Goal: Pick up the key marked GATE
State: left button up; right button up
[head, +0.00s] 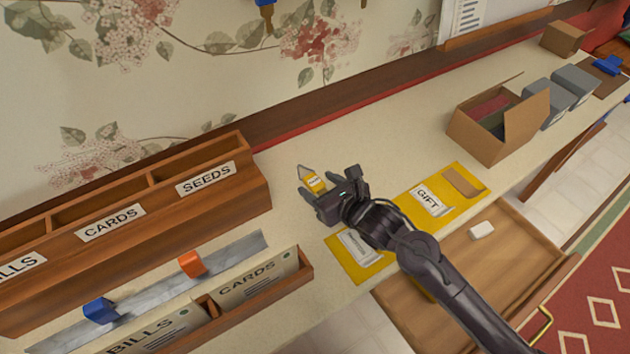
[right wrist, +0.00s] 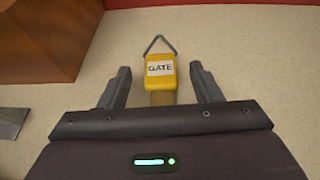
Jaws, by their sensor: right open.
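The key marked GATE has a yellow tag with a white label and a wire loop. In the right wrist view the tag (right wrist: 160,72) lies on the counter between the two fingers of my right gripper (right wrist: 160,85), with its loop pointing away. In the head view the tag (head: 314,182) shows just beyond my right gripper (head: 326,190). The gripper is open, its fingers apart on either side of the tag with a gap to each. The near end of the key is hidden by the gripper body. My left gripper is not in view.
A wooden sorter (head: 215,205) labelled SEEDS and CARDS stands left. A metal strip with an orange clip (head: 192,264) and blue clip (head: 100,310) lies before it. Yellow envelopes (head: 478,178) lie near my arm. An open drawer (head: 520,255) and cardboard box (head: 490,147) are right.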

jog(key=shift+w+a, duration=0.1)
jog(key=shift+w, duration=0.05)
jog(key=c, duration=1.1)
jog(key=shift+o, duration=0.2)
